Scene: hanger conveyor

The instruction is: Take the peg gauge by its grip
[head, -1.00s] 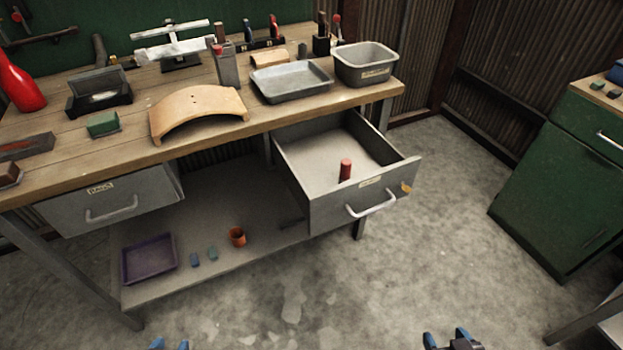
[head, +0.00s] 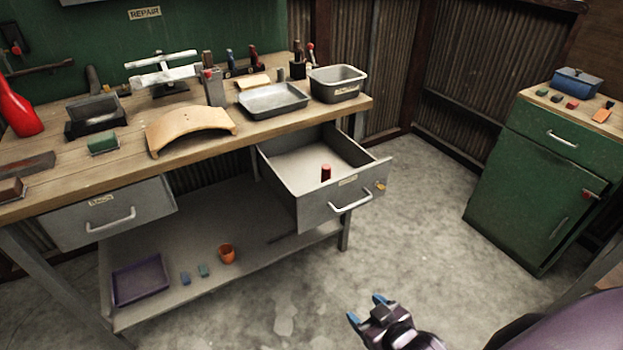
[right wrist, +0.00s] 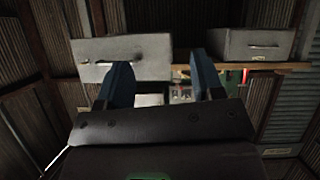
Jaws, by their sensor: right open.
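The peg gauge seems to be the piece with the red grip (head: 326,173) standing upright in the open right drawer (head: 284,178) of the workbench. Only its red upper part shows above the drawer front; its lower part is hidden. My right gripper (head: 366,308) is open and empty, low over the floor in front of the drawer, well apart from the red grip. In the right wrist view its two blue fingers (right wrist: 160,88) stand apart with nothing between them. My left gripper is out of view.
The workbench top (head: 185,180) holds a grey tray (head: 273,113), a grey bin (head: 338,97) and a curved wooden piece (head: 190,124). The lower shelf carries a purple tray (head: 115,297) and an orange cup (head: 227,254). A green cabinet (head: 520,190) stands right. Floor between is clear.

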